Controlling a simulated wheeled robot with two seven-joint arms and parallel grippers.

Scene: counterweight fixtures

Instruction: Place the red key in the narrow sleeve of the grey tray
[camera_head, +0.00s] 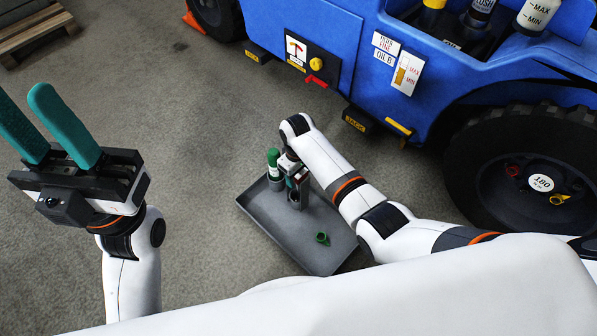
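The grey tray (259,221) lies on the floor in front of the blue vehicle. Grey upright sleeves (297,199) stand near its far end, partly hidden by my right gripper. My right gripper (291,184) points down over these sleeves; its fingers are small and mostly covered, so I cannot tell what is between them. I cannot make out the red key for certain; a red handle-like piece (316,80) shows on the vehicle's dark panel. My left gripper (20,97) is raised at the left, its teal fingers apart and empty.
A green-capped bottle (273,163) stands at the tray's far end. A green funnel-like cup (322,238) lies in the tray. The blue vehicle (330,28) and its large tyre (470,165) bound the back and right. A wooden pallet (30,28) lies far left. Floor left of the tray is clear.

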